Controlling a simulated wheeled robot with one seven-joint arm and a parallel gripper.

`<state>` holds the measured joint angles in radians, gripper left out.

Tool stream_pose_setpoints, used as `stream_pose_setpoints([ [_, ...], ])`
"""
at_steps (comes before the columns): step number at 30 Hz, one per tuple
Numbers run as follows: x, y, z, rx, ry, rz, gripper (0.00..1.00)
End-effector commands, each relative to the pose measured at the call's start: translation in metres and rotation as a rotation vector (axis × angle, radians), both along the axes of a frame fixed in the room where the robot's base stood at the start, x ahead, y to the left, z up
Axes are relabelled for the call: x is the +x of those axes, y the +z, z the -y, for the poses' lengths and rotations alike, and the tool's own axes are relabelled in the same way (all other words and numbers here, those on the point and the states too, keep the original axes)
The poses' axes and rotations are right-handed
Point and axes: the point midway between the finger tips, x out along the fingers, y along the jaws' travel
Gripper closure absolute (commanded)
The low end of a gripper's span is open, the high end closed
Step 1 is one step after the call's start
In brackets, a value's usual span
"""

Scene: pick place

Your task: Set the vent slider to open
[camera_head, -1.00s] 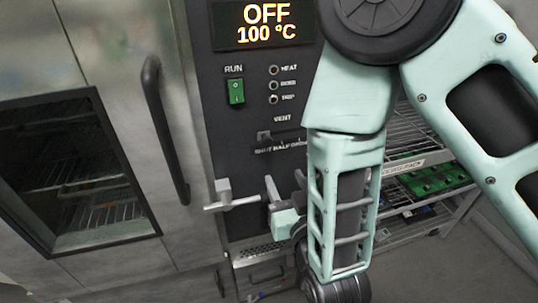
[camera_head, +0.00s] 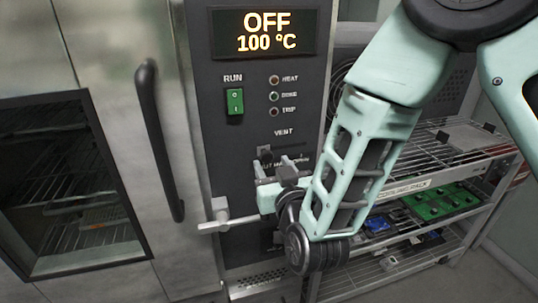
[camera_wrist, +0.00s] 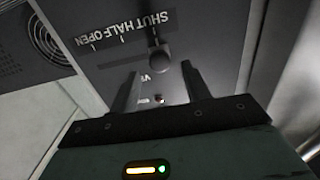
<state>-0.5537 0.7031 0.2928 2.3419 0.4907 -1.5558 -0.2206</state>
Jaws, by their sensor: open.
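In the head view the slider (camera_head: 264,154) is at the left end below the word VENT, partly hidden by my gripper (camera_head: 274,170). My gripper (camera_wrist: 160,78) is open and faces the panel. In the wrist view its two fingertips lie on either side of the knob, with gaps; whether they reach it in depth I cannot tell.
The black control panel (camera_head: 215,150) has a display reading OFF 100 °C and a green RUN switch (camera_head: 235,102). A metal lever (camera_head: 225,222) sticks out below the gripper. A dark door handle (camera_head: 158,140) is at left. A cooling rack (camera_head: 400,186) stands at right.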

Motion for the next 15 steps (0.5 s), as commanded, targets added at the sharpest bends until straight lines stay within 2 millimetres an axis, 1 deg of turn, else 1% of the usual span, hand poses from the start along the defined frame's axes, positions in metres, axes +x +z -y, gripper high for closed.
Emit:
stream_pose_setpoints([
  [1, 0.009, 0.003, -0.002, 0.000, -0.002, 0.001, 0.53],
  [6, 0.026, 0.001, -0.007, 0.000, -0.001, 0.001, 0.53],
  [10, 0.032, 0.000, -0.009, 0.000, 0.000, 0.000, 0.53],
  [15, 0.033, 0.000, -0.009, 0.000, 0.000, 0.001, 0.53],
])
